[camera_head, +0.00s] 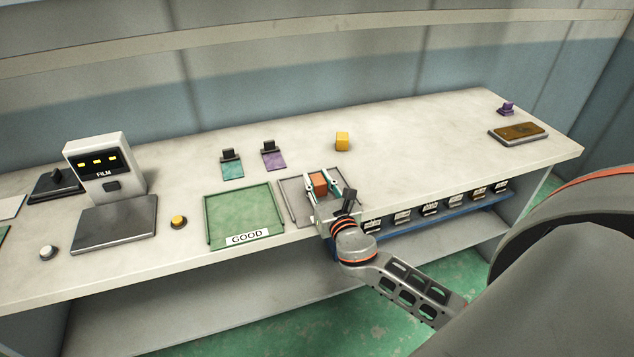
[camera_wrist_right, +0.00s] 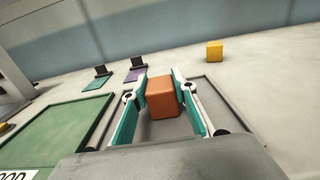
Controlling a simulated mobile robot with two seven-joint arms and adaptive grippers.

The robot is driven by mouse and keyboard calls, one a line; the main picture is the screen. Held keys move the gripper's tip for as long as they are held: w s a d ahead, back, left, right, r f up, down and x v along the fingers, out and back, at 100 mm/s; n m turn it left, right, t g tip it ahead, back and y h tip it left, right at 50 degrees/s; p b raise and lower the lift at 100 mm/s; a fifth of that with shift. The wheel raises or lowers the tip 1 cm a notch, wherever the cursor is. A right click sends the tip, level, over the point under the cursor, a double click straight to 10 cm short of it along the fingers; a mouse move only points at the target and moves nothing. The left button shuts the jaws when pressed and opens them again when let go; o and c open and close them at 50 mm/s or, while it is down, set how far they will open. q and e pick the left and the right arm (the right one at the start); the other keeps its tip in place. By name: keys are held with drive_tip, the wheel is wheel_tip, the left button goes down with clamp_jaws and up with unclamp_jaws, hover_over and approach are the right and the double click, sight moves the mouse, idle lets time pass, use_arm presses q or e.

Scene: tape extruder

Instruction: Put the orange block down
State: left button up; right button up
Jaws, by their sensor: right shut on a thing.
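The orange block (camera_head: 319,184) is between the fingers of my right gripper (camera_head: 322,187), over a grey tray (camera_head: 291,202). In the right wrist view the orange block (camera_wrist_right: 162,97) sits between the two green-padded fingers of the right gripper (camera_wrist_right: 160,92), which is shut on it. I cannot tell whether the block touches the tray floor. My left gripper is in neither view.
A green tray marked GOOD (camera_head: 240,212) lies left of the grey tray. A yellow block (camera_head: 342,141) stands behind. A green card (camera_head: 232,170) and purple card (camera_head: 274,160) have black clips. The FILM machine (camera_head: 105,165) stands left. The bench's right half is mostly clear.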

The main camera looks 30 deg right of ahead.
drive_tip(key=shift+r, duration=0.1)
drive_tip(key=shift+f, duration=0.2)
drive_tip(key=o, duration=1.2)
